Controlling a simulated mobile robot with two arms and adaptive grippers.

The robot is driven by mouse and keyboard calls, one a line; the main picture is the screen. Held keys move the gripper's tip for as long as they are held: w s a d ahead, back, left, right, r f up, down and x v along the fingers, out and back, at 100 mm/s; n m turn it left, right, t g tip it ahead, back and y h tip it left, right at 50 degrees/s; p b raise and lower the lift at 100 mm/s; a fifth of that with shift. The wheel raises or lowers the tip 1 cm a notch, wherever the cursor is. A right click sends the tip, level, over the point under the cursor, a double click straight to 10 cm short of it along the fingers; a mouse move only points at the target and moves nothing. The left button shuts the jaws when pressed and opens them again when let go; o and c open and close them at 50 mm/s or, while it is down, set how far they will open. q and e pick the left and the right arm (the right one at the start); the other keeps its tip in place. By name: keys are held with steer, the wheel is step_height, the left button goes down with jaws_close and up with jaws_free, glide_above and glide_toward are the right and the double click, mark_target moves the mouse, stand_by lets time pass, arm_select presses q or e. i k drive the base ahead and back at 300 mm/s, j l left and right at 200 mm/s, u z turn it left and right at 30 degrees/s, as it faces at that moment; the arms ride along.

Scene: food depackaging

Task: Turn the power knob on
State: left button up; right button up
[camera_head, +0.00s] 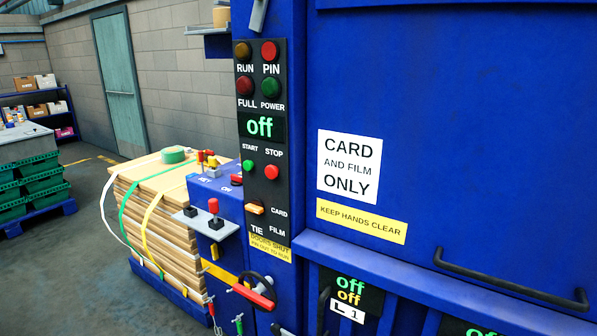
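A black control panel (262,220) stands upright on the blue machine. Its display (259,127) reads "off". A dark green round lamp or button (270,87) sits above the word POWER. Left of the panel, a blue box with a sloping top (215,190) carries a red-and-yellow control (212,160) and a red knob (237,180) beside small lettering that seems to read "ON". I cannot tell for certain which of these is the power knob. Neither of my grippers is in the view.
A red-topped lever (213,207) stands on a grey plate, and a red handle (254,296) sticks out below. A strapped cardboard bale (150,205) is behind the box. A dark bar handle (510,282) crosses the machine's front. Green crates (38,180) stand far left; open floor lies between.

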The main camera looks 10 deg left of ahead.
mark_target(236, 180)
steer(key=i+j+z, duration=0.1)
steer(key=j+z, duration=0.3)
steer(key=j, duration=0.3)
steer(key=j+z, duration=0.4)
steer(key=j, duration=0.25)
steer(key=k+j+z, duration=0.15)
steer(key=j+z, duration=0.25)
steer(key=j, duration=0.3)
